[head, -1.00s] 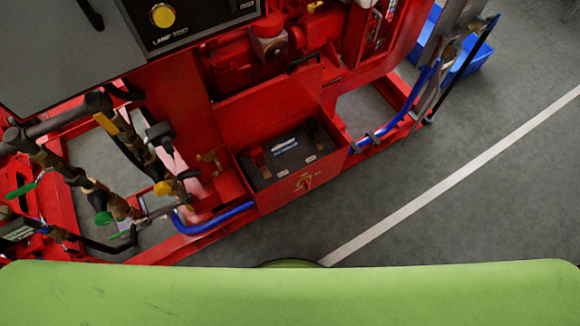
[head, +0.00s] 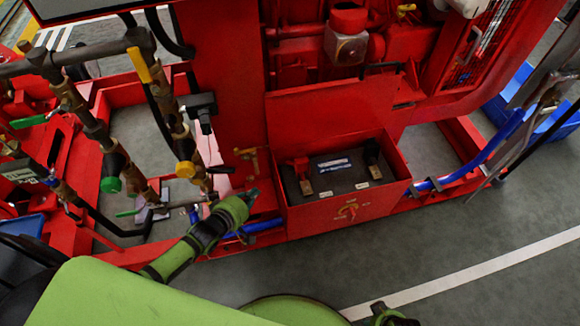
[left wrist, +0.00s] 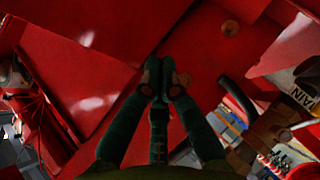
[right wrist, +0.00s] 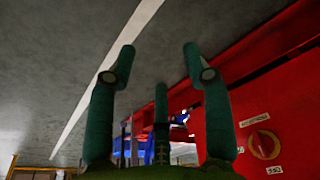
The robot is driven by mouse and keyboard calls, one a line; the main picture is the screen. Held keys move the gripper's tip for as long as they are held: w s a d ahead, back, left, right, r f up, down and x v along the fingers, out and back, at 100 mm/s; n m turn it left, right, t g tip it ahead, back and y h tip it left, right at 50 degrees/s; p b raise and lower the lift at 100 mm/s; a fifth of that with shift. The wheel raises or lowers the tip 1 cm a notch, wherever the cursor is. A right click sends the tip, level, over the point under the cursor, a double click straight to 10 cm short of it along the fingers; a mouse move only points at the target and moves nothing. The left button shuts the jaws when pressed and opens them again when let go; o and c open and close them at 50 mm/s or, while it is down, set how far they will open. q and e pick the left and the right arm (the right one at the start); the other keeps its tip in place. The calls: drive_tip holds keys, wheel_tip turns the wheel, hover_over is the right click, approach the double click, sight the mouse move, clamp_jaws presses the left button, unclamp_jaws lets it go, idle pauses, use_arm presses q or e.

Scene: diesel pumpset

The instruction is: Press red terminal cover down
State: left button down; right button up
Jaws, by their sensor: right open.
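The red terminal cover (head: 299,163) is a small red piece on the left end of the dark battery (head: 338,176), above a brass terminal (head: 307,187). It looks raised, but its exact tilt is too small to tell. My left gripper (head: 251,197) is left of the battery box, apart from the cover. In the left wrist view its fingers (left wrist: 158,76) are together with nothing visible between them. My right gripper shows only partly at the bottom edge of the head view. In the right wrist view its fingers (right wrist: 158,62) are spread and empty, beside the box front.
The battery sits in an open red box (head: 345,220) with a rotary switch (right wrist: 264,145) on its front. A black terminal piece (head: 373,153) is at the battery's right end. Pipes with valves (head: 105,150) stand at the left. Grey floor (head: 430,240) is clear in front.

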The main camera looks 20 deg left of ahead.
sight(301, 163)
use_arm(q)
drive_tip(key=w+d+r+n+t+h+b, duration=0.2)
drive_tip(key=w+d+r+n+h+b, duration=0.1)
drive_tip(key=r, duration=0.3)
drive_tip(key=shift+w+d+r+n+t+b, duration=0.3)
drive_tip(key=shift+w+n+b, duration=0.25)
drive_tip(key=shift+w, duration=0.25)
use_arm(e)
drive_tip(key=w, duration=0.1)
drive_tip(key=w+r, duration=0.1)
drive_tip(key=shift+w+a+r, duration=0.1)
drive_tip(key=shift+w+a, duration=0.05)
drive_tip(key=shift+w, duration=0.2)
use_arm(q)
drive_tip(key=shift+w, duration=0.1)
drive_tip(key=b+x, duration=0.3)
drive_tip(key=x, duration=0.6)
drive_tip(key=shift+d+f, duration=0.1)
drive_tip(key=shift+f, duration=0.05)
drive_tip(key=shift+w+d, duration=0.1)
drive_tip(key=shift+w, duration=0.3)
use_arm(e)
wheel_tip(301, 163, up, 8)
drive_tip(key=t, duration=0.1)
drive_tip(key=shift+w, duration=0.45)
